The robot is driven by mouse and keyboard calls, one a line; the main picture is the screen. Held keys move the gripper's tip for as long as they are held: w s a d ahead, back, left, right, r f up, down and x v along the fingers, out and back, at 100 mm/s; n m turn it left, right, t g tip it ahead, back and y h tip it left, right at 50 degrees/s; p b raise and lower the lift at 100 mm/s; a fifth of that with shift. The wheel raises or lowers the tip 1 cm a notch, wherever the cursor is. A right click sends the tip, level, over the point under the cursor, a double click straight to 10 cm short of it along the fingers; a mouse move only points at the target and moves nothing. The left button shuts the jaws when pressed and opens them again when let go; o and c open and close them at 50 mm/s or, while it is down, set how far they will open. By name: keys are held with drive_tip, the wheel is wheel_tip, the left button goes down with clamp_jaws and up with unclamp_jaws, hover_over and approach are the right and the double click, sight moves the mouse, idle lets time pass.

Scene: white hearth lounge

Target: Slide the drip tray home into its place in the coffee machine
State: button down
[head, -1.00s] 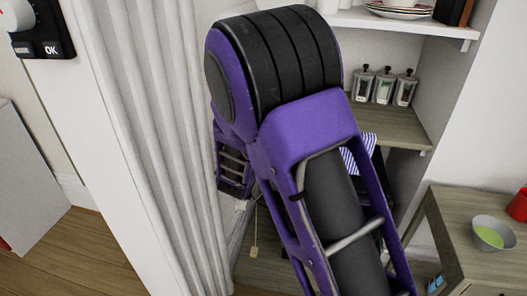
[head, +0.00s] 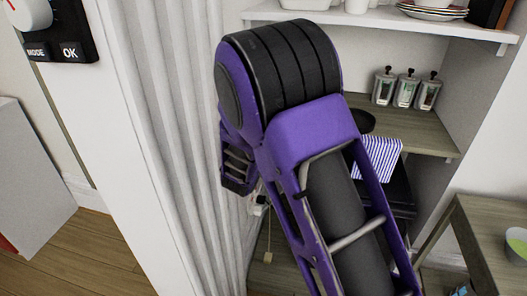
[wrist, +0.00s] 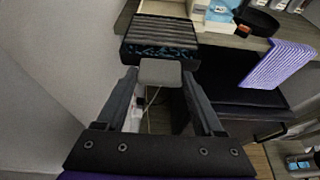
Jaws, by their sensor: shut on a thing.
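In the wrist view my gripper (wrist: 160,74) is shut on the light grey tab at the near end of the drip tray (wrist: 160,53). The tray is dark, with a slatted top and a blue-patterned front face. It is held out ahead of the fingers, near the edge of a wooden counter (wrist: 215,39). I cannot make out the coffee machine for certain in either view. In the head view my purple arm hides the gripper and the tray.
Metal-lidded jars (head: 405,90) stand at the back of the counter. A pale curtain (head: 185,150) is close on the left. A wooden table (head: 490,230) stands at right.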

drive_tip(key=shift+b, duration=0.4)
drive_tip(key=shift+w+d+f, duration=0.1)
drive_tip(key=shift+w+d, duration=0.05)
drive_tip(key=shift+w, duration=0.45)
drive_tip(key=shift+w+d, duration=0.1)
drive_tip(key=shift+w, duration=0.45)
drive_tip(key=shift+w+d+f+b, duration=0.15)
drive_tip(key=shift+w+d, duration=0.15)
drive_tip(key=shift+w, duration=1.2)
drive_tip(key=shift+w+d+f+b, duration=0.1)
drive_tip(key=shift+w+d, duration=0.2)
drive_tip(key=shift+w, duration=1.25)
drive_tip(key=shift+w+d+f+b, duration=0.15)
drive_tip(key=shift+w+d, duration=0.15)
drive_tip(key=shift+w, duration=1.2)
drive_tip(key=shift+w+d, duration=0.25)
drive_tip(key=shift+w, duration=1.05)
drive_tip(key=shift+w+d, duration=0.2)
drive_tip(key=shift+w, duration=1.1)
drive_tip(key=shift+w+f, duration=0.1)
drive_tip(key=shift+f, duration=0.2)
unclamp_jaws()
drive_tip(key=shift+f, duration=0.1)
